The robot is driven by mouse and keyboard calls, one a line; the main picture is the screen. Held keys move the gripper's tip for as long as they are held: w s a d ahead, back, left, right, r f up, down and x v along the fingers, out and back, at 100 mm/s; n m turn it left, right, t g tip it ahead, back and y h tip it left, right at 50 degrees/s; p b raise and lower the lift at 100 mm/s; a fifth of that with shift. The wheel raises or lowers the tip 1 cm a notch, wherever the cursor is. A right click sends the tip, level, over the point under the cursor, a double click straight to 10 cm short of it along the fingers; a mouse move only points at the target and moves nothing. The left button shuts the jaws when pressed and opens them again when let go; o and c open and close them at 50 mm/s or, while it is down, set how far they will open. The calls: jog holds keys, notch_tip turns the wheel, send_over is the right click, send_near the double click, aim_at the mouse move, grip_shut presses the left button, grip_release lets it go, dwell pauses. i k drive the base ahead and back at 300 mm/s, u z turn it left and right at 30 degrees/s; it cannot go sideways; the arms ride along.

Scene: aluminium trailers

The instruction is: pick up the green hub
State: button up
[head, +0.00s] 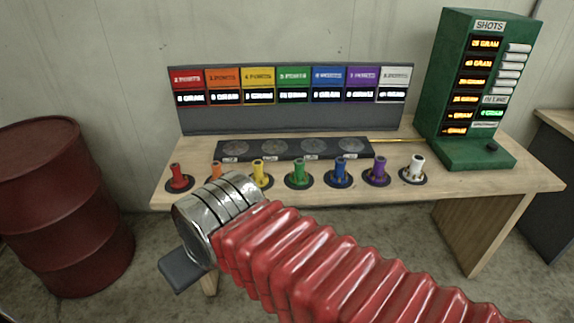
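The green hub (299,172) stands upright on a round dark base on the wooden table, in the middle of a row of coloured hubs. A yellow hub (260,173) is to its left and a blue hub (341,170) to its right. My arm, with a red ribbed sleeve and a metal wrist, reaches in from the lower right. My gripper (180,270) is at the arm's end, a dark block low and to the left, in front of the table and well apart from the green hub. Its fingers cannot be made out clearly.
Red (178,178), orange (216,171), purple (377,170) and white (416,168) hubs share the row. Behind it lies a dark tray (330,154) with round discs, then a display panel (290,120). A green cabinet (455,90) stands right; a red barrel (60,210) stands left.

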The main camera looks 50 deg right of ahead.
aim_at(298, 178)
jog(key=z, duration=0.4)
jog(key=i, duration=1.05)
jog(key=z, duration=0.5)
